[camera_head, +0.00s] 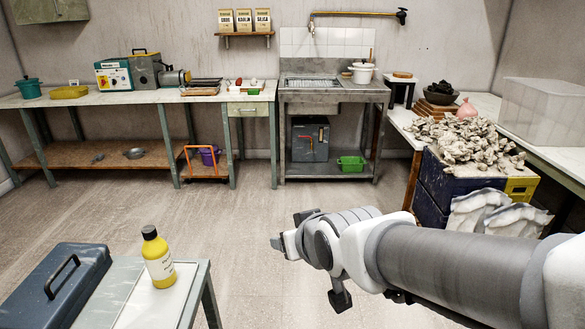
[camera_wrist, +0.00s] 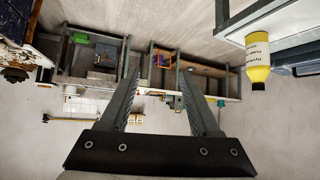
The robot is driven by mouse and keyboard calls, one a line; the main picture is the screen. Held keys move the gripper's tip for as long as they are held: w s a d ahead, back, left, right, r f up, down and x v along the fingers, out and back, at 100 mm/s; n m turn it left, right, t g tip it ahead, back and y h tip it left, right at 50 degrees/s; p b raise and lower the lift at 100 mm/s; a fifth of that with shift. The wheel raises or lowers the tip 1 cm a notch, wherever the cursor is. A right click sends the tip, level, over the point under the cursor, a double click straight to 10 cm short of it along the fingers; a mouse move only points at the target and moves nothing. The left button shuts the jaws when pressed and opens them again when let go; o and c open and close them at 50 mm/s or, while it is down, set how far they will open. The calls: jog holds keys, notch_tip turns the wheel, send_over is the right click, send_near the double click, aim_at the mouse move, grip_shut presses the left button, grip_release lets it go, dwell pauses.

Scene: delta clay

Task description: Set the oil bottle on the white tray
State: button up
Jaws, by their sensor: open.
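The oil bottle (camera_head: 158,258) is yellow with a black cap and a pale label.
A sink unit (camera_head: 335,90) stands at the back beside the counter. At the right, a blue-and-yellow crate (camera_head: 450,190) bears a heap of grey lumps (camera_head: 475,140), near a clear bin (camera_head: 545,110). The middle floor is free.

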jog(key=s+d+m+g+h, duration=0.1)
jog(key=s+d+g, duration=0.1)
jog(key=s+d, duration=0.2)
jog(key=s+d+r+m+g+h, duration=0.1)
jog(key=s+d, duration=0.4)
jog(key=s, duration=0.5)
jog(key=shift+d+m+g, duration=0.3)
jog(key=shift+m+g, duration=0.2)
jog(key=shift+g, duration=0.1)
jog(key=shift+s+r, duration=0.1)
jog(key=shift+r, duration=0.1)
notch_tip(320, 180, up, 17)
jog(key=p, duration=1.7)
jog(key=shift+f, duration=0.1)
jog(key=shift+c, duration=1)
